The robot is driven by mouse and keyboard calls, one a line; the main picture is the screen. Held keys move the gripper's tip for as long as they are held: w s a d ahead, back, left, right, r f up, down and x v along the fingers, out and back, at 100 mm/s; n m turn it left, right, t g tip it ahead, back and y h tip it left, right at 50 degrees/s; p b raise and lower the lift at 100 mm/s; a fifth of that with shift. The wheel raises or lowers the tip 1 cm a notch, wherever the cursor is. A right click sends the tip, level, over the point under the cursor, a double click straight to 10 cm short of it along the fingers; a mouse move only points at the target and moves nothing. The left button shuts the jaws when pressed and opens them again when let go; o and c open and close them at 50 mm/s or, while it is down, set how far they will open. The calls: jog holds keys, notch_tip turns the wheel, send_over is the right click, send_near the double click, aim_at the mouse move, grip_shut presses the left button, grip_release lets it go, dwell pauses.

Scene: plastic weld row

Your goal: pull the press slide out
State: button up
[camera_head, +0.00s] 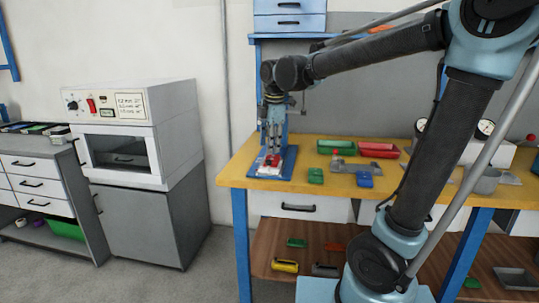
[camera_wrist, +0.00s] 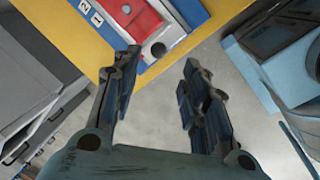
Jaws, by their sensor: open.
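The press slide (camera_wrist: 172,36) is a white plate with a red block on top and a dark round knob at its near end. It lies on the blue press base (camera_wrist: 192,8), which carries the labels 1 and 2. In the head view the slide (camera_head: 264,170) sits on the base (camera_head: 287,167) at the left end of the yellow bench. My gripper (camera_wrist: 160,68) is open and empty, with the knob showing between and just beyond its fingertips. In the head view my gripper (camera_head: 272,148) points down over the slide. I cannot tell whether it touches the knob.
Green (camera_head: 336,147) and red (camera_head: 379,150) trays stand farther back on the yellow bench (camera_head: 235,171), with small green and blue blocks nearby. A white oven (camera_head: 135,127) on a grey cabinet stands left, across a floor gap.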

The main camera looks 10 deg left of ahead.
jog(key=shift+s+d+r, duration=0.15)
jog(key=shift+s+r, duration=0.05)
jog(key=shift+r, duration=0.95)
jog(key=shift+s+d+r, duration=0.1)
jog(key=shift+s+r, duration=0.1)
jog(key=shift+r, duration=0.9)
jog(key=s+d+f+m, duration=0.3)
jog(key=d+f+m, duration=0.25)
jog(key=d, duration=0.45)
jog(key=s+d+f+m, duration=0.35)
jog(key=d+m, duration=0.25)
jog(key=d, duration=0.4)
jog(key=s+d+f+m+h, duration=0.1)
jog(key=s+d+f+m, duration=0.9)
jog(key=f, duration=0.4)
jog(key=d+m, duration=0.1)
jog(key=m, duration=0.1)
jog(key=shift+s+d+f+m, duration=0.15)
jog(key=shift+s+d+m, duration=0.15)
jog(key=shift+s+m, duration=0.05)
